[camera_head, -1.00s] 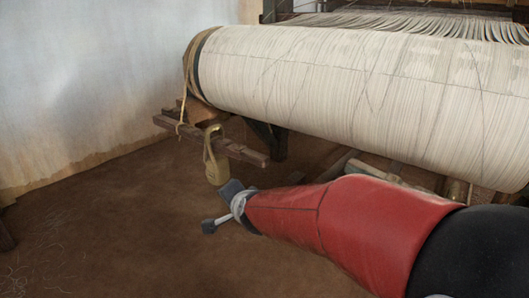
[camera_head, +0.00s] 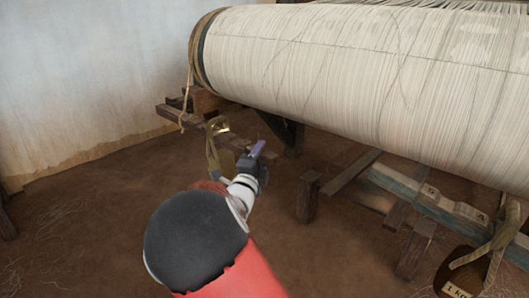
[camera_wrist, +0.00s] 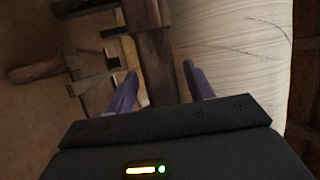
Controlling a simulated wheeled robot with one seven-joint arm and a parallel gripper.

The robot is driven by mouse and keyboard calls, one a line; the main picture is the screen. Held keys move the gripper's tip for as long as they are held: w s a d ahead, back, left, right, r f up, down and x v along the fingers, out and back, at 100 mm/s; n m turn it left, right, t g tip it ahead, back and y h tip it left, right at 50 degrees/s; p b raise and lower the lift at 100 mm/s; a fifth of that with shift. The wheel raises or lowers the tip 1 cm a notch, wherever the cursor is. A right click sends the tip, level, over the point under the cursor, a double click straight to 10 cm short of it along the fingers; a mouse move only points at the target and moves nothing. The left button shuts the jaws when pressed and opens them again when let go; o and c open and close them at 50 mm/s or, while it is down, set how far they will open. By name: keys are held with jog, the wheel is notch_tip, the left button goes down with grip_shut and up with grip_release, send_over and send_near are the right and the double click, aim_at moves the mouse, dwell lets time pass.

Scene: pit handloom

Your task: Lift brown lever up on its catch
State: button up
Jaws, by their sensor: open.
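A brown wooden lever (camera_head: 177,116) sticks out to the left below the end of the cloth roll, and a brass-coloured weight (camera_head: 214,150) hangs on it by a loop. My gripper (camera_head: 238,162) is in front of the weight and the lever's right part, partly covering them. In the wrist view my gripper (camera_wrist: 160,69) is open and empty, with its two purple fingers apart. A dark brown wooden bar (camera_wrist: 155,50) shows in the gap between them; I cannot tell if it is the lever. No contact is visible. I cannot make out the catch.
The large cream warp roll (camera_head: 330,60) spans the upper right, close to the right finger in the wrist view. Wooden posts and rails (camera_head: 308,198) stand on the brown floor to the right. Another weight (camera_head: 462,283) is at the lower right.

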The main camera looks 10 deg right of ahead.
jog(key=shift+x, duration=1.35)
